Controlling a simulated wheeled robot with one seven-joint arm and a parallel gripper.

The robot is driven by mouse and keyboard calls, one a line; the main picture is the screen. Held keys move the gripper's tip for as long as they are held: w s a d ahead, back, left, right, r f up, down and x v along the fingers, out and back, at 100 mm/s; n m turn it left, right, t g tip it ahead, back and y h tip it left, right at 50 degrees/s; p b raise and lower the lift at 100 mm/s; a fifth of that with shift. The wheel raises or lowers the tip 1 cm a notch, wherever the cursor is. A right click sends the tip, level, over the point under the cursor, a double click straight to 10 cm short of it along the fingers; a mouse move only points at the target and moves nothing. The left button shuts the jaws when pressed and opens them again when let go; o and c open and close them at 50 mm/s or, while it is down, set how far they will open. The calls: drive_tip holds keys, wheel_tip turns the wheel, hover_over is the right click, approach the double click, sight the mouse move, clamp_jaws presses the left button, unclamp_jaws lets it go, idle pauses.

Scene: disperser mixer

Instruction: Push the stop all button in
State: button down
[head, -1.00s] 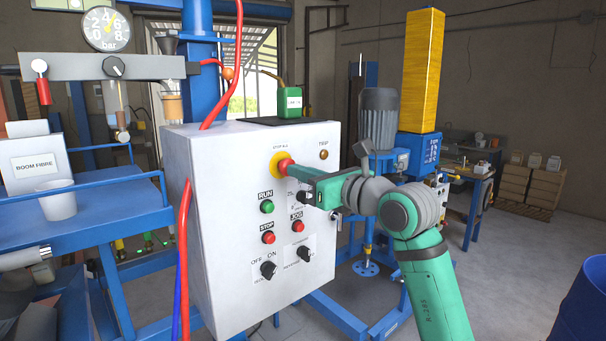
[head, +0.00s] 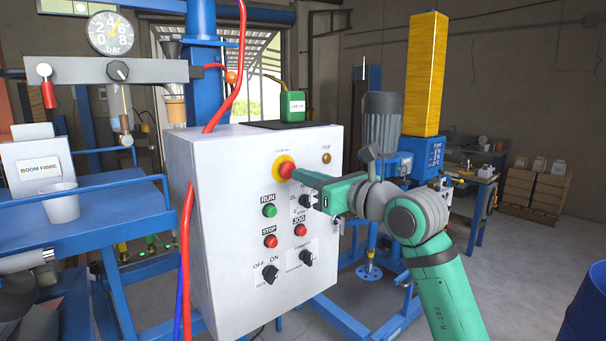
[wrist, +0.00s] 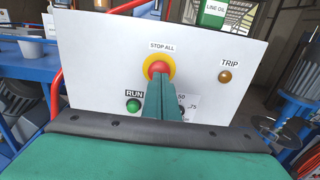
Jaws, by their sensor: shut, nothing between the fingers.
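The stop all button (head: 286,170) is a red mushroom head on a yellow ring, high on the front of the white control box (head: 225,240). In the wrist view the red button (wrist: 159,69) sits under the "STOP ALL" label. My green gripper (head: 296,174) is shut and empty. Its tips are right at the button's lower right in the head view, and just below its centre in the wrist view (wrist: 158,82). I cannot tell whether they touch it. The tips cover the button's lower edge.
Below are a green RUN button (head: 269,211), red STOP (head: 270,241) and JOG (head: 300,230) buttons, and black knobs (head: 270,274). An amber TRIP lamp (head: 326,158) is at upper right. A red hose (head: 187,250) hangs along the box's left edge. A green oil can (head: 292,107) stands on top.

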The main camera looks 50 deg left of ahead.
drive_tip(key=d, duration=1.2)
drive_tip(key=shift+s+d+r, duration=0.15)
drive_tip(key=shift+s+r, duration=0.05)
drive_tip(key=shift+s, duration=0.05)
drive_tip(key=s+d+f+n+t+h, duration=0.3)
drive_tip(key=d+f+n+t, duration=0.5)
drive_tip(key=f+n, duration=0.3)
drive_tip(key=s+d+f+n+t+h, duration=0.3)
drive_tip(key=d+f+n+t, duration=0.5)
drive_tip(key=f+n, duration=0.3)
drive_tip(key=s+d+f+n+t+h, duration=0.25)
drive_tip(key=d+f+n+t, duration=0.6)
drive_tip(key=f, duration=0.45)
drive_tip(key=s+d+f+m+g+h, duration=0.5)
drive_tip(key=s+f+m, duration=0.1)
drive_tip(key=s+f, duration=0.5)
drive_tip(key=s+d+f+m+g+h, duration=0.4)
drive_tip(key=s+d+f+m+g, duration=0.1)
drive_tip(key=s+f, duration=0.6)
drive_tip(key=shift+s+d+m+h, duration=0.2)
drive_tip(key=shift+s+m+h, duration=0.2)
drive_tip(key=shift+s, duration=0.65)
